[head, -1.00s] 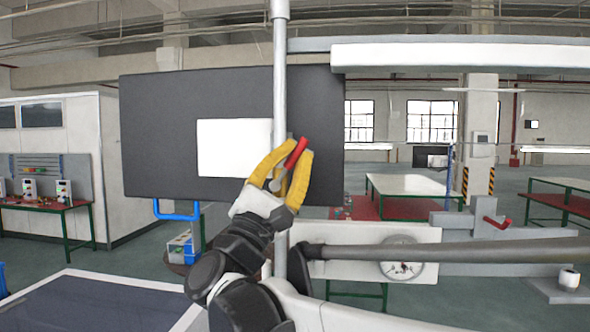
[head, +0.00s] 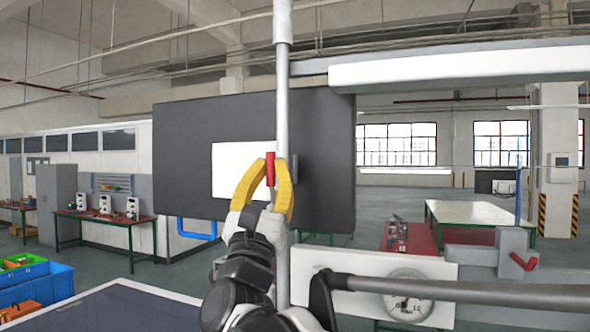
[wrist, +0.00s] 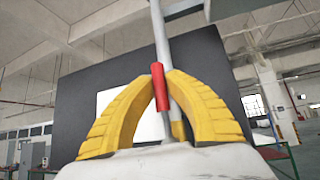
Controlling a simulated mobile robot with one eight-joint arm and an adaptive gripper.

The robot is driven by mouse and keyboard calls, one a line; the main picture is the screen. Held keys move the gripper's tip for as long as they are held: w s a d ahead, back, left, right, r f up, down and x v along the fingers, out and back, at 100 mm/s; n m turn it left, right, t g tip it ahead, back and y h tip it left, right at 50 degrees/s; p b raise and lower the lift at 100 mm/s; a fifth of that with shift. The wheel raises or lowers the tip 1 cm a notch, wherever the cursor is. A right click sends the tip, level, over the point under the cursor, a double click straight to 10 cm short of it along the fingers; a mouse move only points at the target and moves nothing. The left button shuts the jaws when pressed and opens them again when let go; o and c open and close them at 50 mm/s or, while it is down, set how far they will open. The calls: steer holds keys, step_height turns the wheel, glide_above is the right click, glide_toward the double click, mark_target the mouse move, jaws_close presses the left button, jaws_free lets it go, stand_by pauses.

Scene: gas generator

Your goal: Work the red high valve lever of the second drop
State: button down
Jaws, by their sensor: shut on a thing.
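The red valve lever (head: 270,168) is on the grey vertical pipe (head: 282,90) and shows near upright in the head view. My gripper (head: 270,172), with yellow fingers, is around the lever, with the red end standing up between the fingertips. In the wrist view the red lever (wrist: 159,86) stands between the converging yellow fingers (wrist: 160,80), with the pipe just behind and to its right. The fingers close on the lever. The lever's lower end and the valve body are mostly hidden by the gripper.
A dark panel with a white rectangle (head: 243,160) stands behind the pipe. Another red lever (head: 523,262) and a round gauge (head: 408,308) are at the right. A grey horizontal pipe (head: 460,291) crosses the lower right. Blue crates (head: 40,285) stand at the lower left.

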stand_by(0.4)
steer(key=c, duration=1.4)
jaws_free()
steer(key=shift+w+a, duration=0.1)
steer(key=v, duration=1.2)
